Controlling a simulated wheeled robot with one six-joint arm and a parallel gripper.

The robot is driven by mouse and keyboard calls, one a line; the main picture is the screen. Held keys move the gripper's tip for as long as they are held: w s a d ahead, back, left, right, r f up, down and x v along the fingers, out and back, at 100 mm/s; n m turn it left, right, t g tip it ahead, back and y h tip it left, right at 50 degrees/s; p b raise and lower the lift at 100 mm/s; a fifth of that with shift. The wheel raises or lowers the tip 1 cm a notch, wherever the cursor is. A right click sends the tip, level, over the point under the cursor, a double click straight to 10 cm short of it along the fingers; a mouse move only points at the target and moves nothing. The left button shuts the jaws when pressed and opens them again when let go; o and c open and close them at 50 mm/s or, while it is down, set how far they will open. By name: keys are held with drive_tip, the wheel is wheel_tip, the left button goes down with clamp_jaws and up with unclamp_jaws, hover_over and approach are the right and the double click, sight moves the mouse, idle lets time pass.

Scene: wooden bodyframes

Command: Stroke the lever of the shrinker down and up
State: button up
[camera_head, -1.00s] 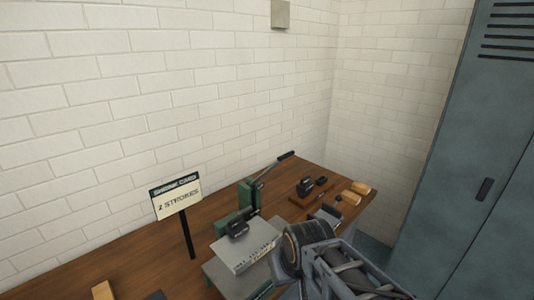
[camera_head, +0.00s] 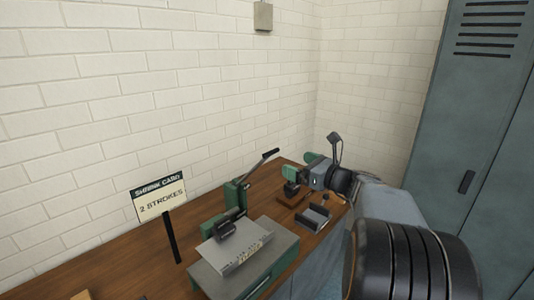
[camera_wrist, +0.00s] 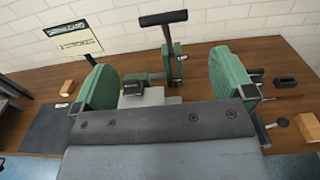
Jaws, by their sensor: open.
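The green shrinker (camera_head: 234,196) stands on the bench. Its lever (camera_head: 258,164) slants up and right to a black handle (camera_head: 270,153). In the wrist view the lever's black grip (camera_wrist: 163,18) lies crosswise at the top, beyond and between my fingers. A bent grey metal sheet (camera_head: 236,250) sits at the shrinker's black jaw. My gripper (camera_head: 301,166) is open and empty, right of the handle and apart from it. Its two green finger pads show wide apart in the wrist view (camera_wrist: 165,82). My wrist hides part of the sheet there.
A sign reading "SHRINK CARD 2 STROKES" (camera_head: 160,196) stands left of the shrinker. A grey and green stand (camera_head: 262,262) is below the sheet. A dark grey channel-shaped part (camera_head: 313,218) lies right. A wall (camera_head: 150,90) runs close behind; a locker (camera_head: 470,130) stands right.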

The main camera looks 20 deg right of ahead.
sight(273, 153)
drive_tip(key=p+x, duration=0.2)
drive_tip(key=x, duration=1.1)
drive_tip(key=shift+w+d+r, duration=0.1)
drive_tip(key=shift+w+r, duration=0.05)
drive_tip(key=shift+w, duration=0.1)
drive_tip(key=shift+c, duration=0.5)
